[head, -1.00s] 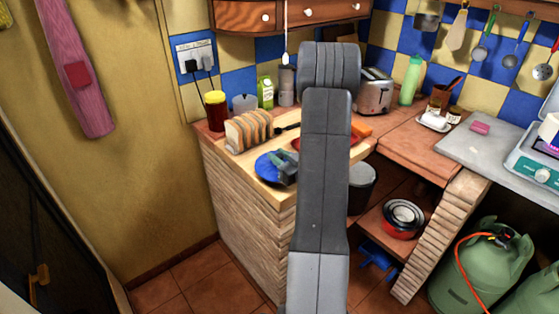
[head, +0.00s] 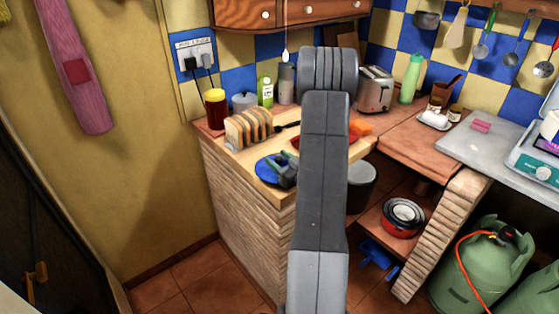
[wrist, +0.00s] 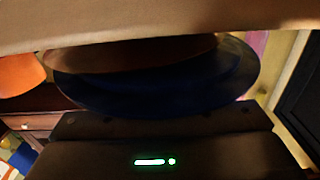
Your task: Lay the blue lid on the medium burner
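The blue lid (head: 268,169) is at the front left edge of the wooden counter in the head view. My gripper (head: 285,175) is at its right side, small and dark against it. In the wrist view the lid (wrist: 150,85) is a dark blue disc across the middle, right up against my gripper's body. The fingertips are hidden there, so I cannot tell whether they are closed on the lid, or whether the lid rests on the counter. I cannot make out a burner in either view.
A toaster (head: 374,90) and a scale (head: 537,158) are farther right. My arm hides the middle of the counter.

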